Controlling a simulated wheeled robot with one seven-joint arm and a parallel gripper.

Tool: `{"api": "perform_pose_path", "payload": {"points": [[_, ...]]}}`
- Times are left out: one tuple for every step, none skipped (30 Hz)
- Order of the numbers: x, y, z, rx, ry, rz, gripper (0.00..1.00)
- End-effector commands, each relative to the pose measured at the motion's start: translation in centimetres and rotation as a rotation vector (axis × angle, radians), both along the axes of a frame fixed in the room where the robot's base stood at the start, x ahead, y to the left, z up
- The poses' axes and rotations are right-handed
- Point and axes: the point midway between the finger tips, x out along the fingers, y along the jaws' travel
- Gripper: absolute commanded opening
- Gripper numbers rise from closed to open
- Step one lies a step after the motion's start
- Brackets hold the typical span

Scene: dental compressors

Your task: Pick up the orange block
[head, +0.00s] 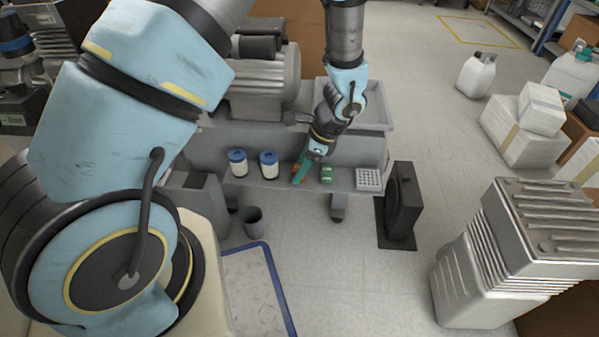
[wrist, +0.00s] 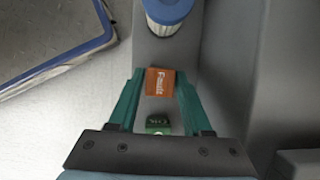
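The orange block (wrist: 160,82) has white lettering on its top and lies on the narrow grey shelf (wrist: 153,48). In the wrist view it sits between the tips of my gripper (wrist: 159,80), whose two teal fingers stand one on each side. The fingers look open, with very little room beside the block; I see no clear grip. In the head view my gripper (head: 302,172) is down at the shelf and partly hides the orange block (head: 296,169).
A green block (wrist: 158,124) lies close by on the shelf. Two blue-capped filters (head: 238,163) (head: 269,165) stand to its left, and a white perforated tray (head: 368,179) to the right. The grey compressor bench (head: 345,150) rises behind. A dark bin (head: 253,221) stands on the floor.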

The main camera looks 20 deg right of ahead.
Motion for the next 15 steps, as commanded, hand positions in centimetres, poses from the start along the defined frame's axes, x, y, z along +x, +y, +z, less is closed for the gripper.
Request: {"api": "perform_pose_path", "payload": {"points": [[0.01,-0.01,0.01,0.000,0.000,0.000,0.42],[0.00,-0.02,0.01,0.000,0.000,0.000,0.39],[-0.01,-0.01,0.01,0.000,0.000,0.000,0.34],[0.00,-0.02,0.01,0.000,0.000,0.000,0.31],[0.00,-0.02,0.01,0.000,0.000,0.000,0.28],[0.00,-0.02,0.01,0.000,0.000,0.000,0.23],[0.00,-0.02,0.01,0.000,0.000,0.000,0.20],[-0.01,-0.01,0.01,0.000,0.000,0.000,0.17],[-0.01,-0.01,0.01,0.000,0.000,0.000,0.12],[-0.01,-0.01,0.01,0.000,0.000,0.000,0.09],[-0.01,-0.01,0.01,0.000,0.000,0.000,0.05],[-0.01,-0.01,0.01,0.000,0.000,0.000,0.01],[-0.01,-0.01,0.01,0.000,0.000,0.000,0.00],[-0.01,-0.01,0.01,0.000,0.000,0.000,0.00],[-0.01,-0.01,0.01,0.000,0.000,0.000,0.00]]}}
